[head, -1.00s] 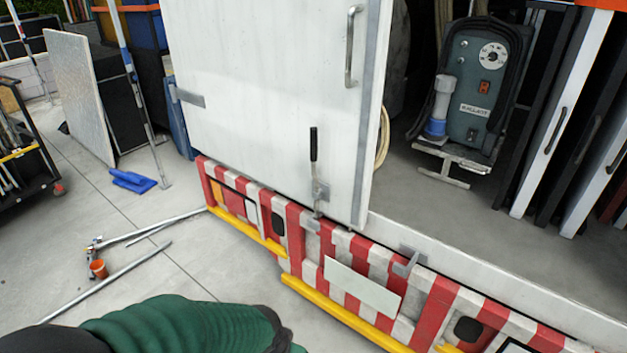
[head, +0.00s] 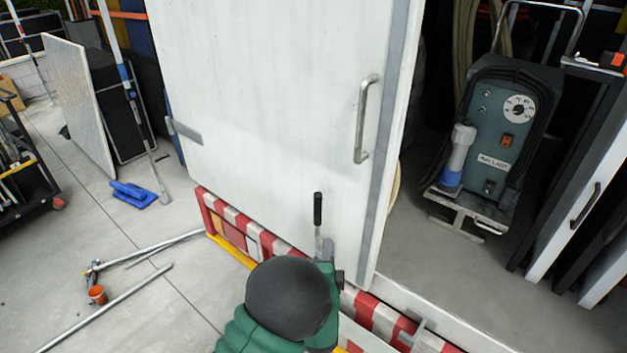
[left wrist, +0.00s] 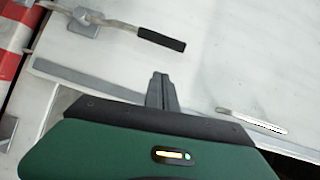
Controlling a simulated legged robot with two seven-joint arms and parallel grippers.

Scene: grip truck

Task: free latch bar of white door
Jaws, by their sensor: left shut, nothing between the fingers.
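The white door (head: 265,90) stands over the red and white striped rail. Its latch bar (head: 318,210) is upright near the door's lower right edge, with a black grip on a metal rod. The bar's lower end is hidden behind my left arm. In the left wrist view, the latch bar's black grip (left wrist: 162,39) and metal bracket (left wrist: 85,20) show against the door. My left gripper (head: 338,279) is shut and empty, just below and right of the grip. In the left wrist view its fingertips (left wrist: 160,80) are apart from the bar. My right gripper is out of view.
A metal door handle (head: 364,120) is above right of the latch. A grey machine (head: 492,140) stands inside the truck. Poles (head: 115,300) and a blue object (head: 134,194) lie on the floor at left.

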